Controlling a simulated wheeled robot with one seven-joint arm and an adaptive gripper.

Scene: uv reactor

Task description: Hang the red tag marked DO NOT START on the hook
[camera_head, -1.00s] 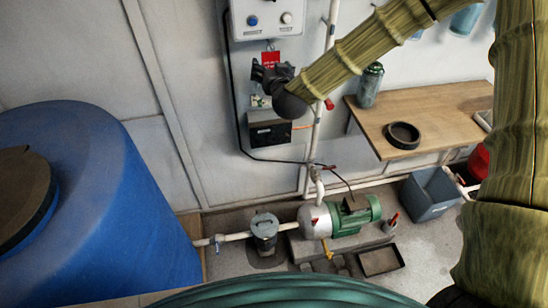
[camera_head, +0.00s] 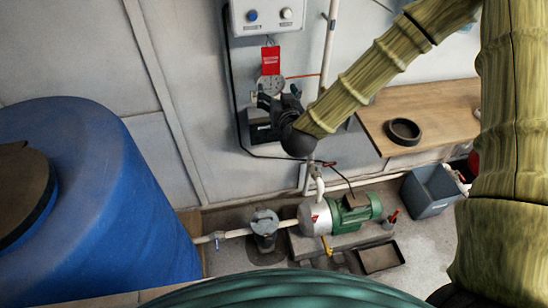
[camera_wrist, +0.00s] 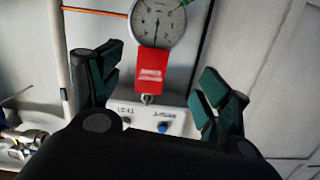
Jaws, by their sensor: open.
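The red tag (camera_head: 271,60) with pale lettering hangs just below the white control box (camera_head: 265,15), against the wall. It also shows in the wrist view (camera_wrist: 151,68), upside down, between my fingers and touching neither. A small metal hook (camera_wrist: 147,99) shows at the tag's box-side end, and the tag appears to hang from it. The lettering is too small to read. My gripper (camera_head: 276,99) is open and empty, below the tag in the head view. Its two spread fingers show in the wrist view (camera_wrist: 160,66).
A round gauge (camera_wrist: 158,22) sits below the tag. A vertical white pipe (camera_head: 329,45) runs to the right of the box. A wooden shelf (camera_head: 435,105) holds a black ring (camera_head: 403,131). A green pump (camera_head: 355,212) and a blue tank (camera_head: 95,190) stand below.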

